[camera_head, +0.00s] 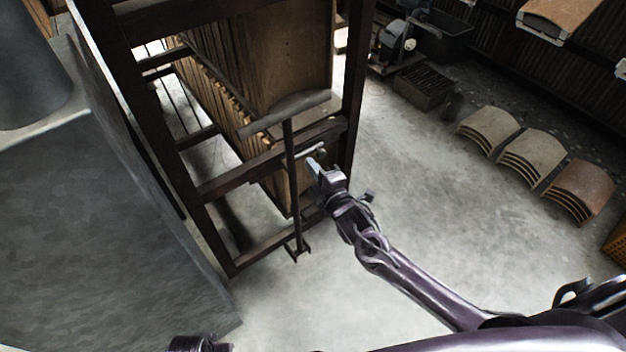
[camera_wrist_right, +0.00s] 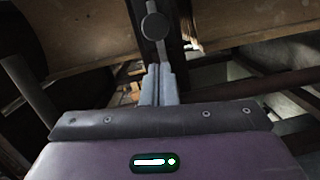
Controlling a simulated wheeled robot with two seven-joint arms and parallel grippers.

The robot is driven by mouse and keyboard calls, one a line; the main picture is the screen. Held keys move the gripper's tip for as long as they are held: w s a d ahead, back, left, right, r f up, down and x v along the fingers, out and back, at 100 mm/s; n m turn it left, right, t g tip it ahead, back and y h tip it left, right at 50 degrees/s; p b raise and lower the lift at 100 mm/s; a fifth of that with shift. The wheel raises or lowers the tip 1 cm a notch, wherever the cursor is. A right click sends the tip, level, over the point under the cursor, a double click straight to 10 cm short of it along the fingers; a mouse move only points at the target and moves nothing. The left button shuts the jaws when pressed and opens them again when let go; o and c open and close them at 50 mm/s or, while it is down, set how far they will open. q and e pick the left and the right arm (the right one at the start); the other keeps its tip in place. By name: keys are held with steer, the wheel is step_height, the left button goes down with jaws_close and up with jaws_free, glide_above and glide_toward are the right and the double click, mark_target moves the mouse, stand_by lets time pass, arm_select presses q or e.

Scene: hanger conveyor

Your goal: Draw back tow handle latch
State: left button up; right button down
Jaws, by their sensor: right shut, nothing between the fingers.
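The tow handle (camera_head: 290,180) is an upright dark post with a wide grey crossbar at the front of the dark metal frame. A small pale latch rod (camera_head: 313,149) with a round end sits beside the post on the frame's crosspiece. In the right wrist view, a round grey knob on a short rod, apparently the latch (camera_wrist_right: 155,27), is just beyond my fingertips. My right gripper (camera_head: 314,166) is shut and empty, close below the latch; its fingers also show in the wrist view (camera_wrist_right: 158,83). I cannot tell whether they touch the latch. My left gripper is not seen.
The dark frame (camera_head: 168,140) carries a big wooden panel (camera_head: 285,50). A grey wall-like slab (camera_head: 90,220) stands at left. Stacks of curved panels (camera_head: 488,125) lie on the floor at right. The concrete floor (camera_head: 400,180) between is clear.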

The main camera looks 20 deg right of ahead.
mark_target(325, 153)
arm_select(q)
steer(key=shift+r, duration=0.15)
arm_select(e)
steer(key=shift+w+d, duration=0.35)
steer(key=shift+d, duration=0.45)
steer(key=d, duration=0.1)
steer(key=w+d, duration=0.1)
steer(key=d, duration=0.1)
steer(key=shift+w+d, duration=0.2)
steer(key=shift+d, duration=0.3)
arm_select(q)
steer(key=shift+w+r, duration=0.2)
